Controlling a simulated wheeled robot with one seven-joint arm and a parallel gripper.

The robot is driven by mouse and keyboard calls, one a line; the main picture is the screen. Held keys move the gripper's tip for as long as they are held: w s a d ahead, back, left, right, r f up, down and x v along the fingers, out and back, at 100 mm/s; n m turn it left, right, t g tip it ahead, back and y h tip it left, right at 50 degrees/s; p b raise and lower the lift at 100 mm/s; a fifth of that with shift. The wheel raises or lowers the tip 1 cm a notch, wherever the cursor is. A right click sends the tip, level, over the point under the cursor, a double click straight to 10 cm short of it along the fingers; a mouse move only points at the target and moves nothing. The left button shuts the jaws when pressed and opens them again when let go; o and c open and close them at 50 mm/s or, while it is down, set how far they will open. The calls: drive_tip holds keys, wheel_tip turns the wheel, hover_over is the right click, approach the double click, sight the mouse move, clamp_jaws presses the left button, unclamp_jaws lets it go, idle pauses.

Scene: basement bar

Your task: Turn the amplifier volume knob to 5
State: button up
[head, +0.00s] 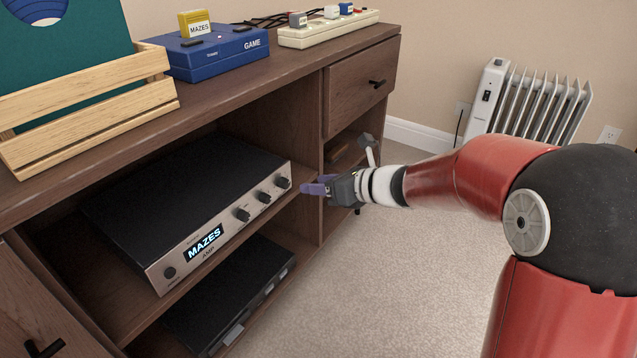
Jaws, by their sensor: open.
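The amplifier (190,200) sits on the upper open shelf of the brown cabinet. Its silver front has a lit display (205,243) reading "MAZES". Three dark knobs show on the right half of the front: a left one (242,214), a middle one (263,197) and a right one (282,182). Another round dark control (170,272) is at the far left. Labels and knob settings are too small to read. My gripper (312,188) is open and empty, with purple fingers just right of the right knob. I cannot tell whether they touch it.
A black device (235,290) lies on the shelf below. The cabinet top holds a wooden crate (90,118), a blue game console (212,52) and a power strip (330,30). A vertical divider (308,155) stands behind my gripper. The carpet (390,290) in front is clear.

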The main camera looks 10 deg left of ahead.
sight(287, 184)
drive_tip(key=x, duration=0.8)
drive_tip(key=shift+s, duration=0.2)
drive_tip(key=shift+c, duration=0.2)
drive_tip(key=c, duration=0.9)
drive_tip(key=shift+c, duration=0.2)
